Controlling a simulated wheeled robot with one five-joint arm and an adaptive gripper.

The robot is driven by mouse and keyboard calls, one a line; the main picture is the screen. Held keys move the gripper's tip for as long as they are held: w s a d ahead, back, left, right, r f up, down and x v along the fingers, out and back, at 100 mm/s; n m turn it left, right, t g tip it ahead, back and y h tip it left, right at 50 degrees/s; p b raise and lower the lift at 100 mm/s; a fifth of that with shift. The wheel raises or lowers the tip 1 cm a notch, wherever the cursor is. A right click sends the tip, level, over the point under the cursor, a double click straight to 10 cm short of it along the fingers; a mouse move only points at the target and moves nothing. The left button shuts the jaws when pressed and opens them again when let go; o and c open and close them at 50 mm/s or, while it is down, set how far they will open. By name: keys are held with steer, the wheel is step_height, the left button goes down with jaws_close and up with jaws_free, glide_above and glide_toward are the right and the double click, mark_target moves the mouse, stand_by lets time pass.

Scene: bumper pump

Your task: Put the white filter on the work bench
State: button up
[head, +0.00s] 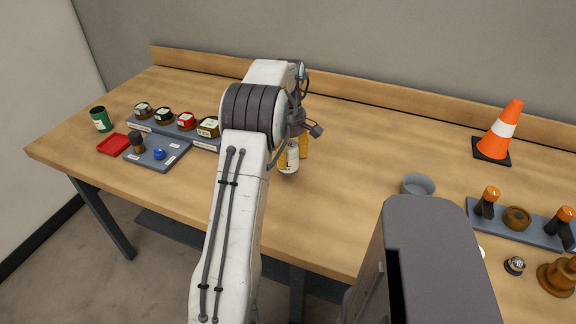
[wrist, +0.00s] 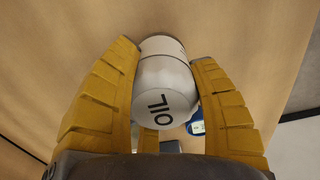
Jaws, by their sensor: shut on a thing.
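The white filter (head: 289,158) is a white cylinder marked "OIL" in the wrist view (wrist: 165,92). My gripper (wrist: 166,55) has its two yellow fingers shut on the filter's sides. In the head view my arm hides most of the gripper, and a yellow finger shows just right of the filter. The filter appears over the middle of the wooden work bench (head: 350,160). I cannot tell whether it touches the bench top or hangs just above it.
Left on the bench are a grey rack (head: 158,127) with several jars, a blue-grey tray (head: 172,162), a red tray (head: 112,144) and a green can (head: 101,119). Right are a grey bowl (head: 418,185), a cone (head: 500,134) and another rack (head: 537,231). The bench middle is clear.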

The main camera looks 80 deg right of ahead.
mark_target(288, 166)
steer(key=shift+f, duration=2)
steer(key=shift+f, duration=0.1)
steer(key=o, duration=1.2)
step_height(288, 166, up, 12)
steer(key=shift+r+p, duration=0.1)
steer(key=shift+p, duration=0.65)
